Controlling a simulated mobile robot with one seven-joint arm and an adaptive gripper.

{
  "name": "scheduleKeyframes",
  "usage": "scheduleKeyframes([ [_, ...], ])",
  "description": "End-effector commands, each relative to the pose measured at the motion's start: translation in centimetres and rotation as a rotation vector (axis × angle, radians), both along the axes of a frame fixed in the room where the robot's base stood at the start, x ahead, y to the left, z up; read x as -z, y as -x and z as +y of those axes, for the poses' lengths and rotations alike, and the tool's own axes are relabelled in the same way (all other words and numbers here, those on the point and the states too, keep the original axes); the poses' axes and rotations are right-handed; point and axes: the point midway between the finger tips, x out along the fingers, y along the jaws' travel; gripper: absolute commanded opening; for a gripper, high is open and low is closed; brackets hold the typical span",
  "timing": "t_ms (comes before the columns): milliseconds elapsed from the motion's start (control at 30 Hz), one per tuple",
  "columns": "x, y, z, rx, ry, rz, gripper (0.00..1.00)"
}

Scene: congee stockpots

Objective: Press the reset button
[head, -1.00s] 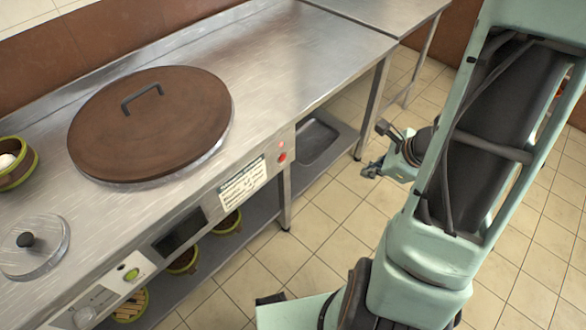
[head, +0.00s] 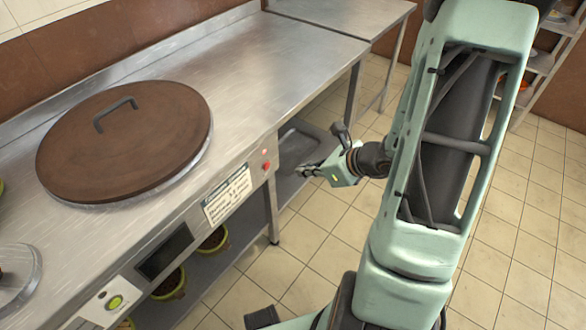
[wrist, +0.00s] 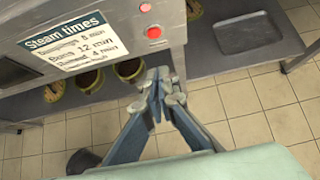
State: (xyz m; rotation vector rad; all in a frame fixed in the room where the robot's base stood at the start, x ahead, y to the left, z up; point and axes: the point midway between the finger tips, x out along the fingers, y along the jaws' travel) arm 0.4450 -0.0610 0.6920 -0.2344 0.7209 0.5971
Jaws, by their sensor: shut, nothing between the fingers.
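A round red button (head: 266,166) sits on the front panel of the steel counter, near its right end. It also shows in the wrist view (wrist: 155,32), just above my fingertips, with a smaller red light (wrist: 146,7) over it. No label reading "reset" is legible. My gripper (head: 302,171) is in front of the panel, to the right of the red button and apart from it. In the wrist view, my gripper (wrist: 158,88) has its fingertips together and empty, pointing toward the panel below the button.
A "Steam times" card (wrist: 75,35) is left of the button. A green button (head: 115,302) and a dark display (head: 164,252) are further left. A large brown lid (head: 125,150) covers a pot in the counter. A lower shelf holds a tray (head: 300,148) and baskets. Tiled floor is open at right.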

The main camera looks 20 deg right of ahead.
Motion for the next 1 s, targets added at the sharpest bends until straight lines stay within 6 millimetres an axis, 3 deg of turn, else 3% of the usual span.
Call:
scheduleKeyframes([
  [400, 6.3, -5.0, 3.9, -0.004, -0.002, 0.004, 0.00],
  [633, 6.0, -7.6, 5.7, -0.003, 0.000, 0.000, 0.00],
  [1000, 5.9, -8.3, 6.1, -0.001, 0.001, 0.001, 0.00],
])
